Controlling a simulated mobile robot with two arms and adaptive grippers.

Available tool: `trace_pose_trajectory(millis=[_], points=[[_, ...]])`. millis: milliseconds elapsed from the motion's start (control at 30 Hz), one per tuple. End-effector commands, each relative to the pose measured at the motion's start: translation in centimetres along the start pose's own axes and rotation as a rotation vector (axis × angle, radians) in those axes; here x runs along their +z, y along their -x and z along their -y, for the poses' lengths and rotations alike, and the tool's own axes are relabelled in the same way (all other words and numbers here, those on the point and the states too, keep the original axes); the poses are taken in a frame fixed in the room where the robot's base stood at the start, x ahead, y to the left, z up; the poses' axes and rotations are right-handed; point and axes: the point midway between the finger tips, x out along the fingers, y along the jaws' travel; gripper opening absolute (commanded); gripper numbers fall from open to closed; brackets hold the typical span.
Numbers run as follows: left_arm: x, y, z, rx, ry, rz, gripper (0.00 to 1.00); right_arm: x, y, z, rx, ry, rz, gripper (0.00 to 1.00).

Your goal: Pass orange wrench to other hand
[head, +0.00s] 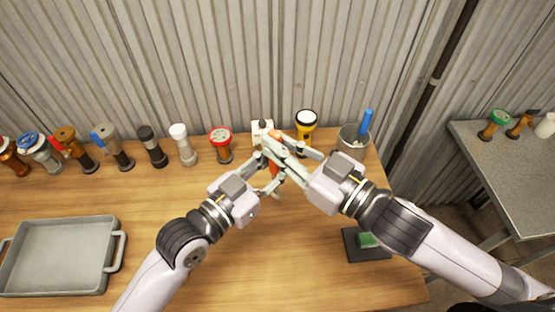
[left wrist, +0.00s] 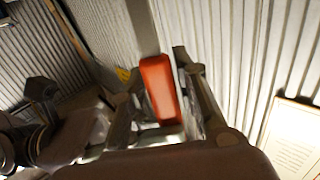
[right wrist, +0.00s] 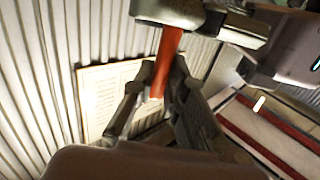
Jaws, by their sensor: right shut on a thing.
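The orange wrench (head: 274,169) is held up between my two grippers above the back of the wooden table. My right gripper (head: 279,153) is shut on it. My left gripper (head: 264,164) is right beside the right one, with its fingers around the wrench. In the left wrist view the orange handle (left wrist: 160,88) lies between the left fingers; whether they press on it I cannot tell. In the right wrist view the wrench (right wrist: 165,62) passes between the right fingers. Much of the wrench is hidden behind fingers in the head view.
A row of flashlights and valves, including a red-topped one (head: 221,143) and a yellow flashlight (head: 306,121), stands along the table's back. A grey tray (head: 60,225) lies at left. A cup (head: 352,140) stands at back right. The front middle table is clear.

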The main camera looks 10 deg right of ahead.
Motion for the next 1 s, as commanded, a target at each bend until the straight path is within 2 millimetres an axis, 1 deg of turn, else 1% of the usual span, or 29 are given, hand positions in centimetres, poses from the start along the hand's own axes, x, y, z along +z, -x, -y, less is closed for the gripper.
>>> trace_pose_trajectory(millis=[33, 367, 567, 600, 933, 1000], points=[[0.00, 0.01, 0.00, 0.000, 0.000, 0.000, 0.22, -0.08, 0.00, 0.01, 0.000, 0.001, -0.002, 0.00], [0.00, 0.01, -0.07, 0.001, 0.001, 0.000, 0.00, -0.09, 0.00, 0.00, 0.000, 0.001, -0.002, 0.00], [0.01, 0.01, -0.12, 0.002, 0.001, 0.000, 0.00, -0.09, -0.01, -0.01, 0.000, 0.001, -0.002, 0.00], [-0.09, 0.01, -0.13, 0.002, 0.001, -0.002, 0.00, -0.10, -0.01, -0.01, 0.000, 0.001, -0.002, 0.13], [-0.09, 0.01, -0.04, 0.001, 0.000, -0.002, 0.00, -0.04, -0.01, -0.01, 0.000, 0.000, -0.001, 0.35], [-0.09, 0.01, -0.03, 0.000, 0.000, -0.002, 0.00, -0.03, 0.00, 0.00, 0.000, 0.000, -0.001, 0.36]])
